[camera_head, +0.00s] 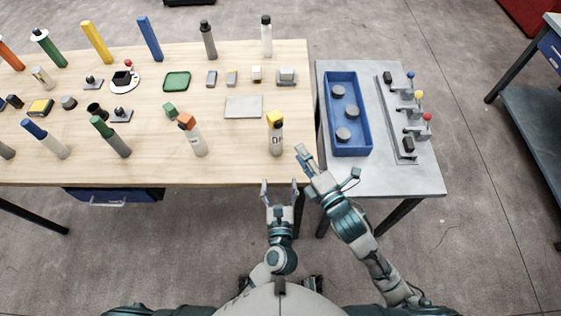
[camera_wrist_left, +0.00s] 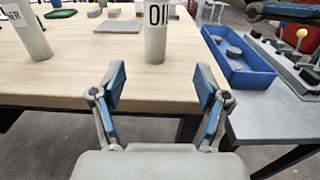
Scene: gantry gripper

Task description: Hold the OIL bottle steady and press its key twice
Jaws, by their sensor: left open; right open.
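The OIL bottle (camera_head: 276,142) stands upright near the front right edge of the wooden table, with a pale body, a dark band and a yellow top (camera_head: 275,118). Its label partly shows in the left wrist view (camera_wrist_left: 156,30), where its top is cut off. My left gripper (camera_head: 279,183) is open and empty, just off the table's front edge and in front of the bottle. In the left wrist view its two fingers (camera_wrist_left: 160,88) stand apart, below the bottle. My right gripper (camera_head: 329,164) is open and empty, right of the bottle, near the gap between the tables.
An orange-topped bottle (camera_head: 192,136) stands left of the OIL bottle. A grey plate (camera_head: 244,107) lies behind it. A blue tray (camera_head: 364,142) with round pucks and a panel with coloured knobs (camera_head: 398,125) sit on the grey side table (camera_head: 425,178).

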